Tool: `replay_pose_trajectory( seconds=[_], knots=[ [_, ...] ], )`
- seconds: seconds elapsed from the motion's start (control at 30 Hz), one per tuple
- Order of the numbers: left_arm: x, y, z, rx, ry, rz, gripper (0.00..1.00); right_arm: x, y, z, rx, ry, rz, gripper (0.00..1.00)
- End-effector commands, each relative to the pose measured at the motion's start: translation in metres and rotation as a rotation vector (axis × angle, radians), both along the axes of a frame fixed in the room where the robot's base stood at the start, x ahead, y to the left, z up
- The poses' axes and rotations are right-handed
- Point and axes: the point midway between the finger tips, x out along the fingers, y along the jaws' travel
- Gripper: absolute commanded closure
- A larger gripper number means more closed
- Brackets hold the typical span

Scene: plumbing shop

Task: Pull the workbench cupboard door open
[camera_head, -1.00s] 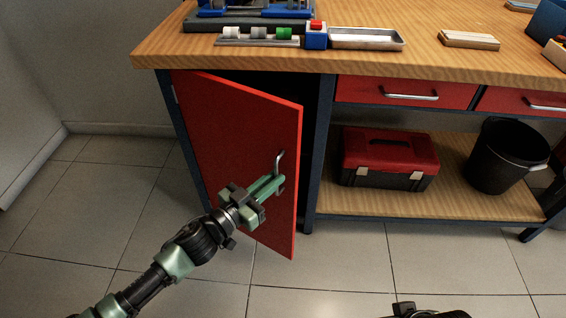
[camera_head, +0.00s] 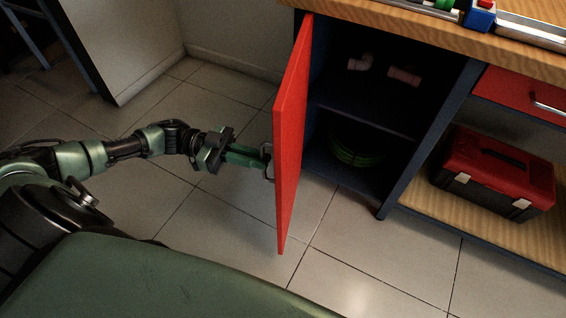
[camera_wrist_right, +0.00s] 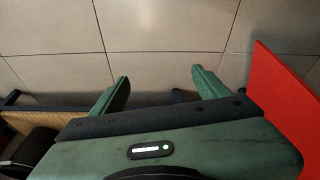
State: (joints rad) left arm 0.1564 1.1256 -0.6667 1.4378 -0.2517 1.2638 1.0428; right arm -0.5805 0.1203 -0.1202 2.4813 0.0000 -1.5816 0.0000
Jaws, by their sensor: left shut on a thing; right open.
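The red cupboard door (camera_head: 292,135) stands wide open in the head view, seen nearly edge-on and hinged at the cupboard's left side. My left gripper (camera_head: 262,160) is shut on the door's metal handle (camera_head: 269,163), on the door's outer face. The dark cupboard interior (camera_head: 345,100) is exposed, with a middle shelf and pipe fittings (camera_head: 403,75) on it. A green coil (camera_head: 358,150) lies in the lower compartment. My right gripper (camera_wrist_right: 160,88) is open and empty in the right wrist view, above the tiled floor. A red panel (camera_wrist_right: 285,95), probably the door, shows at that view's right.
The wooden worktop (camera_head: 400,25) carries a rack and a blue box (camera_head: 480,15). A red and black toolbox (camera_head: 495,172) sits on the low shelf right of the cupboard. Floor in front of the door is clear. A grey wall block (camera_head: 125,45) stands at back left.

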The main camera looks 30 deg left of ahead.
Motion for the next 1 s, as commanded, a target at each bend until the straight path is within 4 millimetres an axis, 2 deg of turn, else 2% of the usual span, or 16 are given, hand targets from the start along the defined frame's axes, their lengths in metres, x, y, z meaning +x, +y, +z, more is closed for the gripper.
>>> replay_pose_trajectory(
  seconds=[0.07, 0.13, 0.3, 0.5, 0.87, 0.9, 0.93, 0.97, 1.0],
  knots=[
    [0.000, 0.016, -0.004, 0.008, 0.003, 0.009, 1.00, 0.001, 0.000, -0.006, 0.001, -0.005, 0.000, 0.24],
    [0.000, 0.025, -0.004, 0.007, 0.001, 0.009, 1.00, 0.019, 0.005, -0.002, 0.015, -0.080, 0.007, 0.24],
    [0.001, 0.042, -0.002, 0.007, 0.000, 0.011, 1.00, 0.042, 0.012, 0.005, 0.036, -0.181, 0.015, 0.24],
    [0.002, 0.051, -0.001, 0.006, 0.000, 0.013, 1.00, 0.052, 0.015, 0.010, 0.047, -0.230, 0.019, 0.24],
    [0.003, 0.052, 0.000, 0.005, -0.003, 0.016, 1.00, 0.053, 0.015, 0.011, 0.048, -0.235, 0.019, 0.24],
    [0.003, 0.052, 0.000, 0.005, -0.003, 0.016, 0.85, 0.053, 0.015, 0.011, 0.048, -0.235, 0.019, 0.24],
    [0.003, 0.052, 0.000, 0.004, -0.003, 0.016, 0.76, 0.053, 0.015, 0.011, 0.048, -0.235, 0.019, 0.24],
    [0.003, 0.052, 0.000, 0.004, -0.003, 0.015, 0.69, 0.053, 0.015, 0.011, 0.048, -0.235, 0.019, 0.24],
    [0.003, 0.052, 0.000, 0.004, -0.002, 0.014, 0.69, 0.053, 0.015, 0.011, 0.048, -0.235, 0.019, 0.24]
  ],
)
